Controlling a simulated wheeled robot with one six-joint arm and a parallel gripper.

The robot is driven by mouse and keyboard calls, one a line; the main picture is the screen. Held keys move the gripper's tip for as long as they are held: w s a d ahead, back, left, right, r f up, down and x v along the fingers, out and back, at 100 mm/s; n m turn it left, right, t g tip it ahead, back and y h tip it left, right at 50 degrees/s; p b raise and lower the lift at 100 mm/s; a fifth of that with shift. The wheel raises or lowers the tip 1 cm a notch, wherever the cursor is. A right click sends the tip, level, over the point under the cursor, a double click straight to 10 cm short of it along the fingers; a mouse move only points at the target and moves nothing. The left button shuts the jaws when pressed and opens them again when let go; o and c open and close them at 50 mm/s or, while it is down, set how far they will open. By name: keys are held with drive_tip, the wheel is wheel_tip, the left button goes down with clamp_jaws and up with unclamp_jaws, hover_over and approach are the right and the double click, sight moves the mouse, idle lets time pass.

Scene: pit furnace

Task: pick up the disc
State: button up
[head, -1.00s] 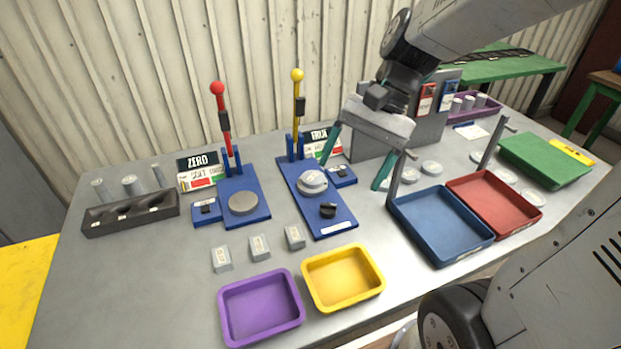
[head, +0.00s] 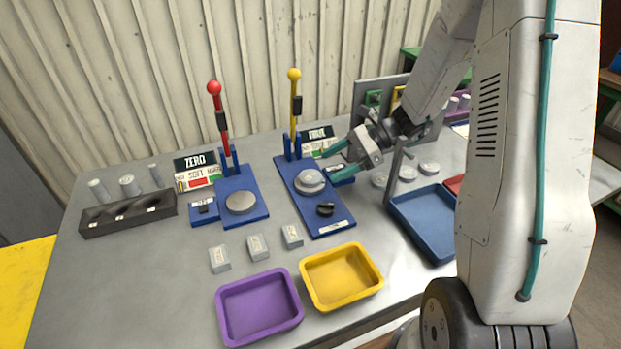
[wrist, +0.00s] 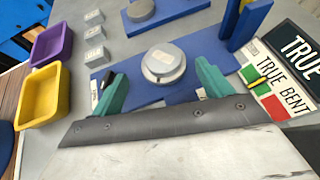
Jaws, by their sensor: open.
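A grey disc (head: 310,177) with a pale label rests on the blue base plate (head: 335,222) of the yellow-knobbed lever fixture. In the wrist view the disc (wrist: 164,63) lies ahead of and between my two teal fingers. My gripper (head: 328,163) is open and empty, just right of the disc in the head view, with its fingers pointing left toward it. In the wrist view the fingertips (wrist: 160,72) are spread wider than the disc. I cannot tell whether either finger touches it. A second plain grey disc (head: 241,202) sits on the red-knobbed fixture's blue plate.
The yellow lever (head: 296,110) and red lever (head: 221,130) stand upright behind the plates. A black knob (head: 325,209) is in front of the disc. Purple (head: 259,334) and yellow (head: 341,304) trays are at the front. A blue tray (head: 428,246) is right.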

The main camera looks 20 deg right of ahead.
sight(311, 176)
drive_tip(key=x, duration=0.5)
drive_tip(key=shift+w+a+f, duration=0.1)
drive_tip(key=shift+w+f, duration=0.15)
drive_tip(key=shift+f, duration=0.05)
drive_tip(key=c, duration=1.4)
